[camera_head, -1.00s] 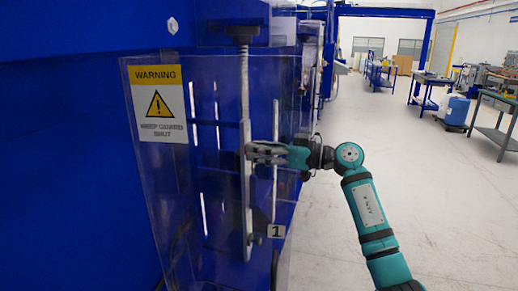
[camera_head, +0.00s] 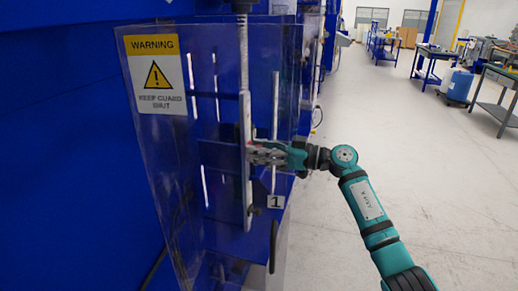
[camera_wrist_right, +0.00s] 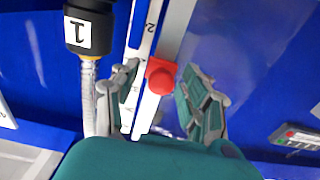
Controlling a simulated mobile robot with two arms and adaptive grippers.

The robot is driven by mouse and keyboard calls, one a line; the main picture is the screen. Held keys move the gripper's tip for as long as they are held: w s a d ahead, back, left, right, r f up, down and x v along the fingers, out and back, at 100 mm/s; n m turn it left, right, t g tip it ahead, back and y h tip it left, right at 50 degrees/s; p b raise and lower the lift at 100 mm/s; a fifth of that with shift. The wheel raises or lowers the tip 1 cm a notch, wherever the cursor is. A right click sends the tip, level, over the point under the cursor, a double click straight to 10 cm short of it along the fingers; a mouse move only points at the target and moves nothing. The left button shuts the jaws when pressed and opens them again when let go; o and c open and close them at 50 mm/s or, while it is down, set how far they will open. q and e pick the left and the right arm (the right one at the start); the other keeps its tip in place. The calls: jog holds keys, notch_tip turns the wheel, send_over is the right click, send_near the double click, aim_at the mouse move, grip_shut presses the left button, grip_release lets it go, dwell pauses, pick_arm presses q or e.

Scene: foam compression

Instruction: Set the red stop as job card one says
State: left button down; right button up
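My right gripper (camera_wrist_right: 162,72) is open, with one finger on each side of the stop. Gaps show between the stop and both fingers. In the head view my right gripper (camera_head: 254,153) is at the upright pale rail (camera_head: 246,195), and its fingers mostly hide the stop. My left gripper is out of view. No job card is readable.
A clear guard panel (camera_head: 215,60) with a yellow warning sign (camera_head: 158,75) stands left of the rail. In the wrist view a black cylinder labelled 1 (camera_wrist_right: 90,25) with a metal rod is close to the left finger. Open floor (camera_head: 420,180) is on the right.

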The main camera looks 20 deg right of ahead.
jog(key=v, duration=1.2)
